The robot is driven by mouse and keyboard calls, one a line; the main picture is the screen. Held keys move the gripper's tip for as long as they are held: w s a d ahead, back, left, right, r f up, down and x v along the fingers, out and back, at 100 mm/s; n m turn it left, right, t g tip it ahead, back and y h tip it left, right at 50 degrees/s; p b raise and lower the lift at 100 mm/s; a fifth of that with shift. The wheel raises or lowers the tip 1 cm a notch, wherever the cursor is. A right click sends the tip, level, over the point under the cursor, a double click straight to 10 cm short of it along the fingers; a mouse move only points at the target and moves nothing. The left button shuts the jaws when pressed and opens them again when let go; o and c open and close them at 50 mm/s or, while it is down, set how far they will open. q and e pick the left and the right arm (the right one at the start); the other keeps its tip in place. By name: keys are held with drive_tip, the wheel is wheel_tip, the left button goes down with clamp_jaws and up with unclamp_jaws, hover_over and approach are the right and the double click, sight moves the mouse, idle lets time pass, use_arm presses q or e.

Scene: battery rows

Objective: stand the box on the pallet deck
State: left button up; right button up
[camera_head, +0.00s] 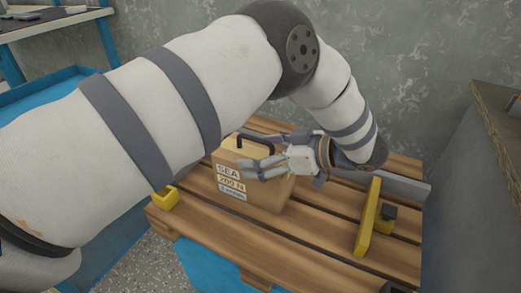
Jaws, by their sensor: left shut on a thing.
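The tan box (260,190) has a dark handle on top and a white label reading "SEA" and what looks like "200 N" on its front. It appears upright on the wooden pallet deck (225,235), near the deck's middle. My left gripper (262,166) comes in from the right over the box and is shut at its upper part, beside the dark handle. The fingers partly cover the box's top and right side. Whether the box's underside fully touches the deck is hard to tell. My right gripper is not in view.
A yellow bracket (368,218) and a grey bar (402,185) are on the deck's right side. A small yellow corner piece (165,198) is at the left edge. A blue bin (40,95) and a shelf (60,22) stand left; a grey cabinet (480,190) stands right.

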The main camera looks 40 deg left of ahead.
use_arm(q)
drive_tip(key=o, duration=1.9)
drive_tip(key=shift+d+r, duration=0.2)
drive_tip(key=shift+d, duration=0.05)
drive_tip(key=shift+b+v, duration=0.45)
drive_tip(key=shift+v, duration=5.3)
